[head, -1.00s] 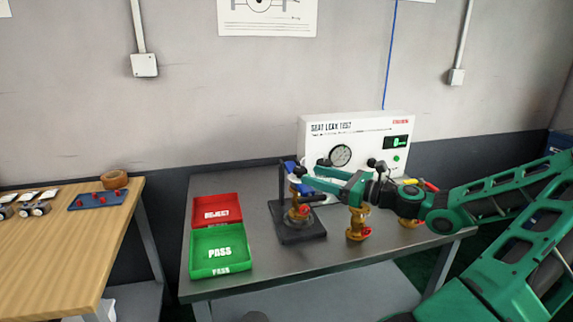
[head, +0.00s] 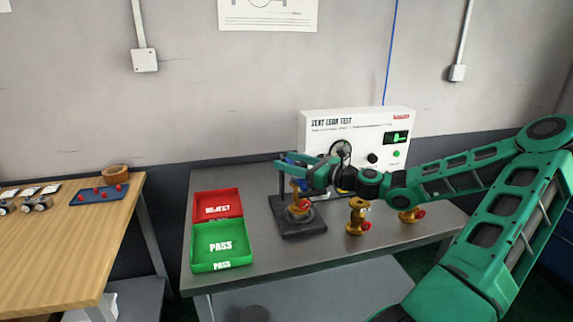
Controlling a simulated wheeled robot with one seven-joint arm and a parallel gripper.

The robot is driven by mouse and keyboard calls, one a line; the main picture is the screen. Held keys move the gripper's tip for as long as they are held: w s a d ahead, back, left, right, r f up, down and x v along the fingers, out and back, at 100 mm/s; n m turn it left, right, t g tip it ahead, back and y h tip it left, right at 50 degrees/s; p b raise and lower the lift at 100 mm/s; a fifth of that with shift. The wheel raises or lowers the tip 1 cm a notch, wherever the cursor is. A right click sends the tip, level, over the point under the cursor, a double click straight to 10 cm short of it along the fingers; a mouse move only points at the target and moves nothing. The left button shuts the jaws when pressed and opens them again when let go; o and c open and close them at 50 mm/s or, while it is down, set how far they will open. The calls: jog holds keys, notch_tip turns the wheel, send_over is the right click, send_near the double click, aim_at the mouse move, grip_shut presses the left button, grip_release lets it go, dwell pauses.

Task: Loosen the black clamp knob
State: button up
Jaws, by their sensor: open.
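The clamp fixture (head: 297,229) stands on the grey bench, with a dark base and a dark upright post. A brass valve (head: 299,206) with a red part sits in it. My gripper (head: 285,161) is at the top of the fixture, above the valve, with its fingers pointing left. It is open. The black clamp knob cannot be made out; the gripper and the fixture's top overlap there. I cannot tell whether the fingers touch anything.
The white seat leak test box (head: 350,122) stands behind my arm. Two more brass valves (head: 358,216) (head: 408,215) stand right of the fixture. A red reject tray (head: 217,205) and a green pass tray (head: 220,245) lie to the left. A wooden table (head: 60,240) is further left.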

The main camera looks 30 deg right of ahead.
jog(key=c, duration=1.1)
jog(key=shift+o, duration=0.2)
jog(key=shift+n+y, duration=0.3)
jog(key=shift+s+a+n+g+y, duration=0.3)
jog(key=shift+s+n+g+y, duration=0.3)
jog(key=shift+n+g+y, duration=1.85)
jog(key=shift+s+a+n+g+y, duration=0.35)
jog(key=shift+s+n+g+y, duration=0.35)
jog(key=shift+n+g, duration=2)
jog(key=shift+s+a+n+g+y, duration=0.4)
jog(key=shift+n+g+y, duration=1.1)
jog(key=shift+g, duration=2.25)
jog(key=shift+s+d, duration=0.1)
jog(key=shift+s, duration=0.05)
